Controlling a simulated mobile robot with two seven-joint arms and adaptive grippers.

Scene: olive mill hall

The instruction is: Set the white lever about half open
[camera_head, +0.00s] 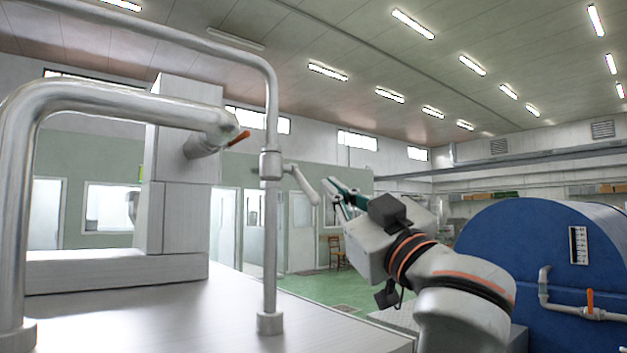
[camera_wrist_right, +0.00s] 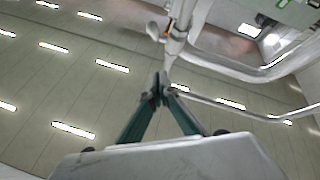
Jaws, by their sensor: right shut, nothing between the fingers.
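The white lever (camera_head: 305,185) sticks out from a valve (camera_head: 271,165) on a thin upright metal pipe. It slants down to the right. My right gripper (camera_head: 328,189) is shut and empty, with its green-sided fingers close beside the lever's free end. Whether they touch it I cannot tell. In the right wrist view the shut fingertips (camera_wrist_right: 160,82) point up toward the pipe and valve; the lever is hard to make out there, partly behind the fingertips. My left gripper is not in view.
A thick bent pipe (camera_head: 60,100) stands at the left. The metal top (camera_head: 190,315) below is bare.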

